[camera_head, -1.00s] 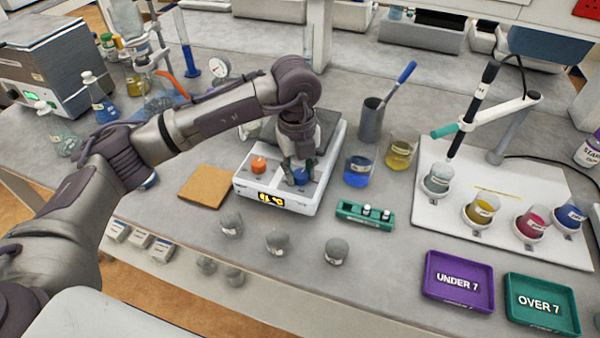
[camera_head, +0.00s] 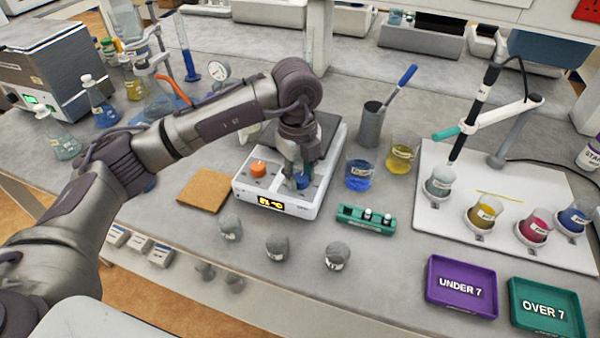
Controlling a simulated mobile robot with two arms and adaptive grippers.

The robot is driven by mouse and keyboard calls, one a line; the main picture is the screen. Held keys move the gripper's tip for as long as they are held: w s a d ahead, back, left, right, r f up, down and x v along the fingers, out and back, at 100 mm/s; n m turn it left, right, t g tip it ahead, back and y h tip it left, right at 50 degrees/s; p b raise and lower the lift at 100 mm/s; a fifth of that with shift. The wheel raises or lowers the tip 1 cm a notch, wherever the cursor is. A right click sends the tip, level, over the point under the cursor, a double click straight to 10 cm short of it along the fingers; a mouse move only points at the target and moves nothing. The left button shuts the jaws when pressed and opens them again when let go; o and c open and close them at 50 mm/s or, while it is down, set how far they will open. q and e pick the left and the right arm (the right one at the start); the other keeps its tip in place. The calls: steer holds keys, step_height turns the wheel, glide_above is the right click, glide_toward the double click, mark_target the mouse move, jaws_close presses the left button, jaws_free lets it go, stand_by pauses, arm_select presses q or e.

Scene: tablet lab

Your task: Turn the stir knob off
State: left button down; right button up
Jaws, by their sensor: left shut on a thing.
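The white stirrer hotplate (camera_head: 243,190) stands on the bench in the middle, with a dark top plate and a lit yellow display (camera_head: 271,203) on its front. An orange knob (camera_head: 258,169) is on the left of its front panel, uncovered. A blue knob (camera_head: 303,181) is on the right of the panel, mostly hidden by my left gripper. My left gripper (camera_head: 297,182) points down over the blue knob and is shut on it. My right gripper is not in view.
A cork mat (camera_head: 205,190) lies left of the hotplate. A beaker of blue liquid (camera_head: 358,174) and a grey cup (camera_head: 370,125) stand close on its right. Several small grey-topped jars (camera_head: 277,246) stand in front. Purple (camera_head: 461,286) and green trays (camera_head: 546,307) lie at front right.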

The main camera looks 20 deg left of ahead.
mark_target(298, 178)
arm_select(q)
steer(key=c, duration=0.8)
jaws_free()
steer(key=r, duration=1.2)
steer(key=shift+s+a, duration=0.15)
steer(key=shift+s, duration=0.05)
